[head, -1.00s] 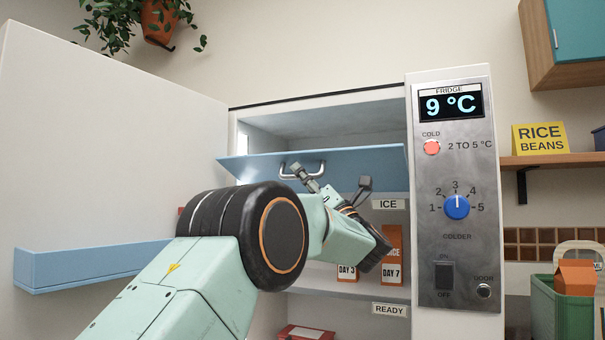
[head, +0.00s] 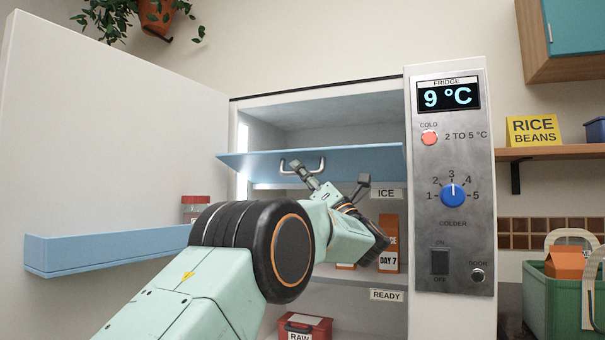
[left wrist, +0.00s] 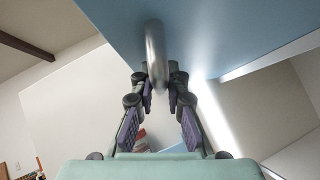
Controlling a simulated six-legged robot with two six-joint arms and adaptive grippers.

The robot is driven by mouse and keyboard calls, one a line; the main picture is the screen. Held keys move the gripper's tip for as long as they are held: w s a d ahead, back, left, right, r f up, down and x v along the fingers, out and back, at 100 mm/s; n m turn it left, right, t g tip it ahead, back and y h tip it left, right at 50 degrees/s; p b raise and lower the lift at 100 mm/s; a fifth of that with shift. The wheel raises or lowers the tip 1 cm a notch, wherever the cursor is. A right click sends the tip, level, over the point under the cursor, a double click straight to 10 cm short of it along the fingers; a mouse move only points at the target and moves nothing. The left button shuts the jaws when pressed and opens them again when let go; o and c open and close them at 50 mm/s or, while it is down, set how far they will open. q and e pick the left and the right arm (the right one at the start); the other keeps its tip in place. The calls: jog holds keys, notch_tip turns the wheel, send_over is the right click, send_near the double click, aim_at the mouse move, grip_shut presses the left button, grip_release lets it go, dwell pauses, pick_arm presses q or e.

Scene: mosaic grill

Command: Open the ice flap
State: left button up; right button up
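The ice flap (head: 360,163) is a light blue panel across the fridge's upper compartment, above the "ICE" label. Its top edge leans out towards me, and the compartment's inside shows above it. Its metal handle (head: 302,165) is on the outer face. My left gripper (head: 304,173) is at the handle, below the flap. In the left wrist view the handle bar (left wrist: 155,48) runs between the fingers of my left gripper (left wrist: 158,82), whose pads sit close on both sides of it. The flap (left wrist: 220,30) also fills the top there. My right gripper is not in view.
The white fridge door (head: 110,150) stands open at the left with a blue shelf (head: 105,250). A control panel (head: 452,220) reading 9 °C is at the right. Orange cartons (head: 388,245) and a red "RAW" box (head: 305,326) are inside, below the flap.

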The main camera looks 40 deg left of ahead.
pick_arm(q)
jog(key=shift+o, duration=0.5)
jog(key=shift+d, duration=0.15)
jog(key=v, duration=1.1)
jog(key=shift+d+f, duration=0.25)
jog(key=shift+f, duration=0.05)
